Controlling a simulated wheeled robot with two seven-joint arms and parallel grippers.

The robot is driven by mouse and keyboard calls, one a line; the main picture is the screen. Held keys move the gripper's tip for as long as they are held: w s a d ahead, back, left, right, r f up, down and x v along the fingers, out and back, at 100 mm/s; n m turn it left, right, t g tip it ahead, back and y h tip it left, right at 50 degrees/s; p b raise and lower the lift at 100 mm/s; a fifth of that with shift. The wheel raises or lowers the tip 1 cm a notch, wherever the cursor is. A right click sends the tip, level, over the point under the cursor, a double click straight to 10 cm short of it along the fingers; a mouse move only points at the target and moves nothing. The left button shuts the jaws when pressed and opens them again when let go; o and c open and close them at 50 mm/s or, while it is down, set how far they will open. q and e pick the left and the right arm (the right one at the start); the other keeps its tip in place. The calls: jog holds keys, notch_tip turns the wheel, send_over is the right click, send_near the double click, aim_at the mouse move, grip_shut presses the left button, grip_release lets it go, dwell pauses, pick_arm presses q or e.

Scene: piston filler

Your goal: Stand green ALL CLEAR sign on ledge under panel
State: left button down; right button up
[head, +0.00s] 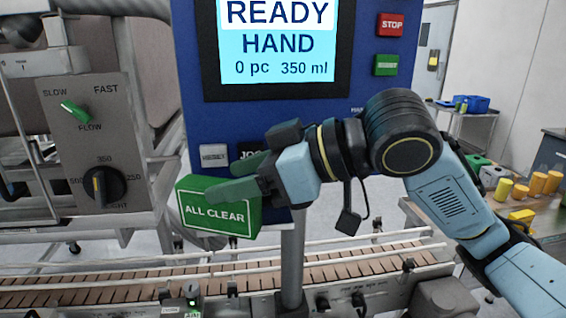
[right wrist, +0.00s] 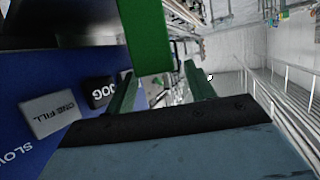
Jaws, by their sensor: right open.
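The green ALL CLEAR sign (head: 217,213) stands nearly upright at the lower left corner of the blue panel (head: 193,75), its white lettering facing me. In the right wrist view the sign (right wrist: 148,35) shows as a green block by the fingertips. My right gripper (head: 222,178) is open, its green fingers at the sign's upper right side in the head view. In the right wrist view the open gripper (right wrist: 160,72) has a finger on each side of a gap. The ledge is hidden, so what bears the sign cannot be told. My left gripper is out of view.
A dial box (head: 95,145) is left of the sign. A slatted conveyor (head: 130,283) with rails runs below, and a grey post (head: 292,255) rises from it. Panel buttons, including a grey one (right wrist: 50,116), are close to my right gripper. A side table (head: 440,212) stands right.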

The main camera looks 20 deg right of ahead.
jog(key=v, duration=0.8)
jog(key=shift+s+d+b, duration=0.25)
jog(key=shift+d+b, duration=0.05)
jog(key=shift+d, duration=0.05)
jog(key=shift+r, duration=0.1)
